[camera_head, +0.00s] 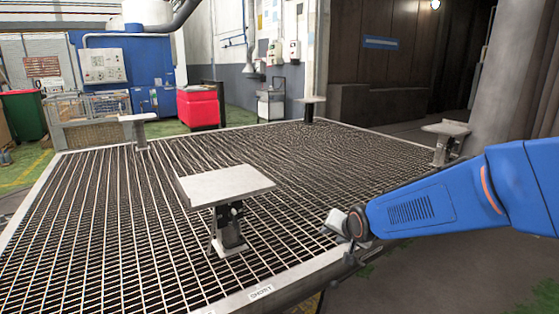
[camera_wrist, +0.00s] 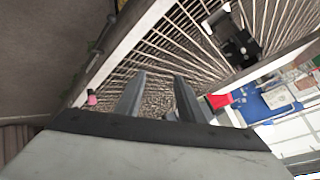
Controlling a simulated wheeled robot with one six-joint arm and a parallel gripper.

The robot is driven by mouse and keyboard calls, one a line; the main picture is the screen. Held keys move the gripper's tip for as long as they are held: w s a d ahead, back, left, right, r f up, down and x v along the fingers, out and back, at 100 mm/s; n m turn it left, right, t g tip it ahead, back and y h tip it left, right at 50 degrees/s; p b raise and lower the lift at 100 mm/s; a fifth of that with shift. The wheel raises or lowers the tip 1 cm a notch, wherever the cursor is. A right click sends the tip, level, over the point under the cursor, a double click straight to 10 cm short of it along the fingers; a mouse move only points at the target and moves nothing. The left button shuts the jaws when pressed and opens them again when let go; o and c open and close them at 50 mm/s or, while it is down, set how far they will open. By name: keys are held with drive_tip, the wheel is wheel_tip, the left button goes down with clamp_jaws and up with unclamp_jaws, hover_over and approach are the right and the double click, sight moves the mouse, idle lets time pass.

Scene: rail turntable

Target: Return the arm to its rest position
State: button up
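My blue arm (camera_head: 440,205) reaches in from the right in the camera_head view, over the front right edge of the grated turntable (camera_head: 110,230). My gripper (camera_head: 347,228) is at its left end, small and seen from the side, right of the middle plate stand. In the camera_wrist view, the two grey fingers of my gripper (camera_wrist: 158,92) stand apart. Only grating shows between them, so it is open and empty.
A plate stand (camera_head: 225,185) rises from the grating left of my gripper. Other plate stands are at the left (camera_head: 138,117), back (camera_head: 309,101) and right (camera_head: 447,128). A thick column (camera_head: 490,90) stands behind my arm. A red bin (camera_head: 198,107) is beyond the turntable.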

drive_tip(key=s+d+r+n+g, duration=0.1)
drive_tip(key=s+d, duration=0.3)
drive_tip(key=s, duration=0.7)
drive_tip(key=s+d+r+n+g+h, duration=0.1)
drive_tip(key=s+d, duration=0.3)
drive_tip(key=s, duration=0.7)
drive_tip(key=s+d+r+n+g+h, duration=0.1)
drive_tip(key=s+d+n+g, duration=0.1)
drive_tip(key=s, duration=1)
drive_tip(key=shift+d+r+n+g, duration=0.3)
drive_tip(key=shift+d+n, duration=0.3)
drive_tip(key=shift+d, duration=0.5)
